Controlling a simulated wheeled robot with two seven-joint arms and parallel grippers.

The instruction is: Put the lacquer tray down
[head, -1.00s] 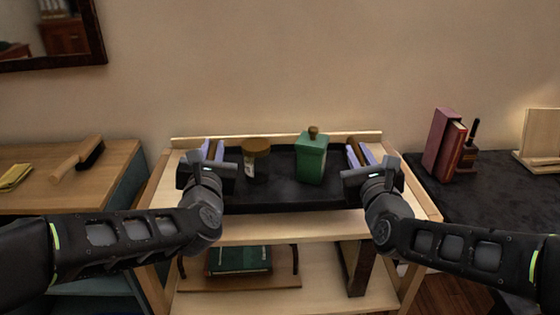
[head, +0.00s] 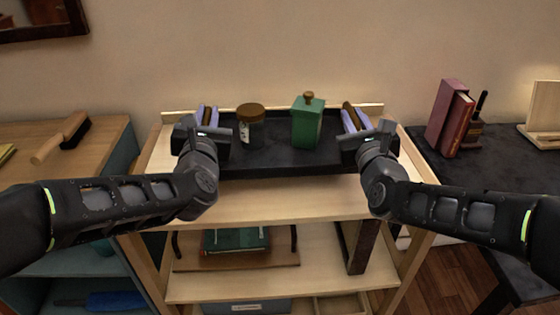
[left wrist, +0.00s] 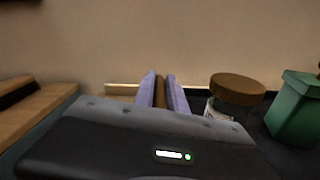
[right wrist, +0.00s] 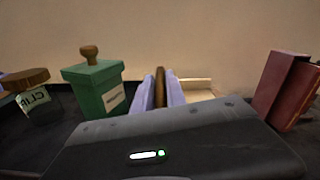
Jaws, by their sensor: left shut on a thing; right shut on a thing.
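The black lacquer tray (head: 265,158) is over the back part of the top of a light wooden shelf unit (head: 290,202). It looks level; I cannot tell whether its underside touches the wood. A glass jar with a brown lid (head: 250,128) and a green canister with a brown knob (head: 308,122) stand upright on it. My left gripper (head: 207,114) is shut on the tray's left brown handle (left wrist: 160,92). My right gripper (head: 351,117) is shut on the right brown handle (right wrist: 159,88). The wrist bodies hide parts of the tray's ends.
A raised back rail (head: 370,109) runs behind the tray. Bare shelf top shows in front of it. Maroon books (head: 450,120) stand on the dark table (head: 500,165) at right. A brush (head: 62,138) lies on the left cabinet. A green book (head: 236,240) is on the shelf below.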

